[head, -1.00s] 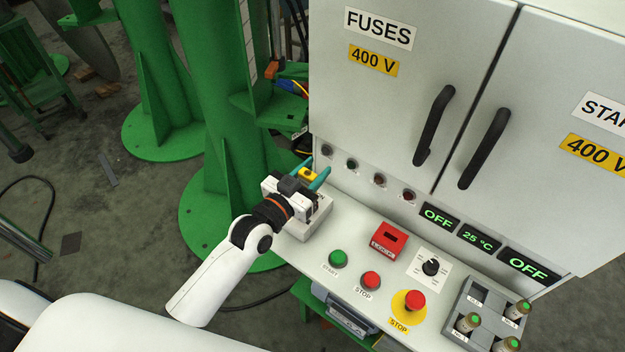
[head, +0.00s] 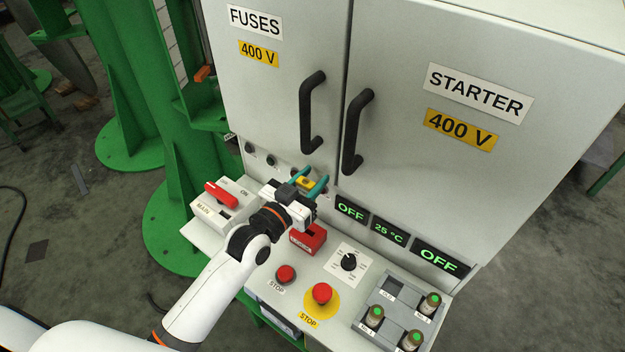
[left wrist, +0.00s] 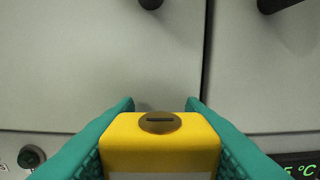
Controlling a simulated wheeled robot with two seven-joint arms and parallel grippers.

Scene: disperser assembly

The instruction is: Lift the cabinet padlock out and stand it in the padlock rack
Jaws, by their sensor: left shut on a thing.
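The yellow padlock (head: 305,183) is between the teal fingers of my left gripper (head: 313,176), which is shut on it. In the left wrist view the padlock (left wrist: 160,150) shows as a yellow block with a dark slotted disc, one finger on each side. Its shackle cannot be seen. The red box with a LOCK label (head: 312,240), which looks like the padlock rack, stands on the console. My gripper is held above and just behind it in the head view and hides part of it, including its slot. My right gripper is not in view.
The red MAIN switch (head: 221,195) is left of the gripper. The red stop buttons (head: 322,293), a rotary knob (head: 348,262) and a grey fuse tray (head: 372,326) are on the console. Cabinet doors with black handles (head: 312,112) rise close behind.

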